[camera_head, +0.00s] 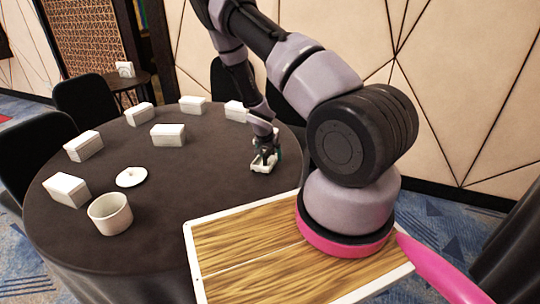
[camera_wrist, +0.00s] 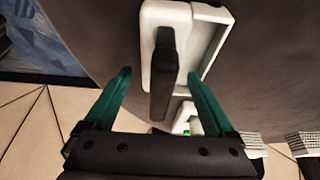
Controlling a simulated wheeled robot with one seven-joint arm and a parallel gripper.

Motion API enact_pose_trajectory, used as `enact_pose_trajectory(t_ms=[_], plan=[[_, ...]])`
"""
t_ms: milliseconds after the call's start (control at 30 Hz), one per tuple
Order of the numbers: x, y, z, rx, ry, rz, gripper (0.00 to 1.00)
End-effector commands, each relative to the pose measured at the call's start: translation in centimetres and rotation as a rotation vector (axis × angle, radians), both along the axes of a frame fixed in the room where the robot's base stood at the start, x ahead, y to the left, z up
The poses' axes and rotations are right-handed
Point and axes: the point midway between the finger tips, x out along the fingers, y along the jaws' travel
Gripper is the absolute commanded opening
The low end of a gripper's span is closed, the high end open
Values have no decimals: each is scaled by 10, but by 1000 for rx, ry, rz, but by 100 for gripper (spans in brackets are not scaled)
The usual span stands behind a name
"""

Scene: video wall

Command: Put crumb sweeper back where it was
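The crumb sweeper (camera_wrist: 160,25) is a white piece with a dark upright handle (camera_wrist: 163,75), seen at the top centre of the wrist view. In the head view, the white sweeper (camera_head: 262,166) is on the right side of the dark round table, partly hidden by my gripper (camera_head: 266,148). In the wrist view, the two green fingers of my gripper (camera_wrist: 159,76) are open, one on each side of the handle. Gaps show between the fingers and the handle. A white open tray-like piece (camera_wrist: 207,45) is right beside the sweeper; I cannot tell whether they are joined.
The round table (camera_head: 205,190) has a dark cloth. Several white boxes (camera_head: 168,135) stand along its far and left sides. A white pot (camera_head: 110,213) and its round lid (camera_head: 131,177) are at the front left. Dark chairs (camera_head: 85,100) surround the table. The table's middle is clear.

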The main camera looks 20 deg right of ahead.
Motion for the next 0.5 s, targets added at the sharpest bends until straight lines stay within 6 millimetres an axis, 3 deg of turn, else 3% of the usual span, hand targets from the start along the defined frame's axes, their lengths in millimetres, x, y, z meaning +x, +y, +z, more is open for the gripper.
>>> enact_pose_trajectory(t_ms=[267,500], plan=[[-1,1,7,0,-1,1,89],[-12,14,48,1,-3,1,89]])
